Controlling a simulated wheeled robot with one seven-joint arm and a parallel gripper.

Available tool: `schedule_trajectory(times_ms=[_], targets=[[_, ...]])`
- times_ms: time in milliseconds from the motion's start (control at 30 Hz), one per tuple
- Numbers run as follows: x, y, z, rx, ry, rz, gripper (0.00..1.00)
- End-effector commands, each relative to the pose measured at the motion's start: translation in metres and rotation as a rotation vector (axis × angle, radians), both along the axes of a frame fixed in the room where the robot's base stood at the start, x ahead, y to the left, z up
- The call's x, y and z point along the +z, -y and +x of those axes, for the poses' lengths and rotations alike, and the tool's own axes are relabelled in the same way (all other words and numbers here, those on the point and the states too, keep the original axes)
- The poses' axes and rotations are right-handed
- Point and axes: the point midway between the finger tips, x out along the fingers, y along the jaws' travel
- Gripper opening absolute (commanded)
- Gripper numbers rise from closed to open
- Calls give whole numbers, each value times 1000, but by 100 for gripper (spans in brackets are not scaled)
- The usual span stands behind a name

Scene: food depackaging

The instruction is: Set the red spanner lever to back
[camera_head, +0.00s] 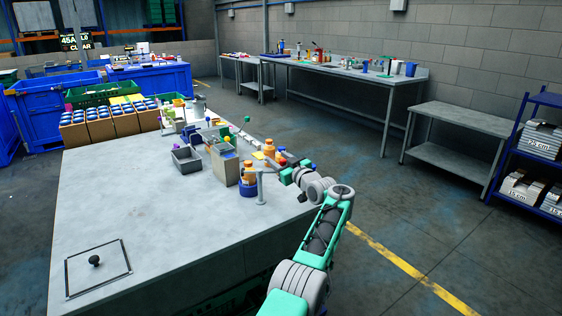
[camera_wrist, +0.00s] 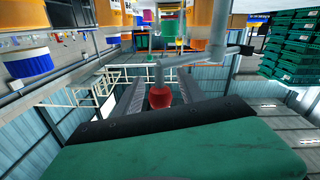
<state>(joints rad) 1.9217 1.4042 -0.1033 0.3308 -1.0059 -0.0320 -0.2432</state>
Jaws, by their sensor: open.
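The red knob (camera_wrist: 160,97) of a grey lever shows in the wrist view, between the two fingers of my gripper (camera_wrist: 160,92). A bent grey bar (camera_wrist: 190,60) runs from the knob up and to the right. The fingers stand apart on either side of the knob; whether they touch it I cannot tell. In the head view my gripper (camera_head: 288,168) is over the right edge of the grey table (camera_head: 150,210), beside the crowded fixtures. The lever is too small there to make out clearly.
A grey post (camera_head: 261,188) and an orange container on a blue base (camera_head: 248,186) stand close to my gripper. A grey bin (camera_head: 186,158) and cartons of blue-lidded cans (camera_head: 100,125) lie further left.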

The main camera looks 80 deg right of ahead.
Motion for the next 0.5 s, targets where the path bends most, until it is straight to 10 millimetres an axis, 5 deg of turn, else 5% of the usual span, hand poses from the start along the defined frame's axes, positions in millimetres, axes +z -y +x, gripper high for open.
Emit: schedule_trajectory(times_ms=[500], targets=[[-8, -22, -15, 1, -1, -2, 46]])
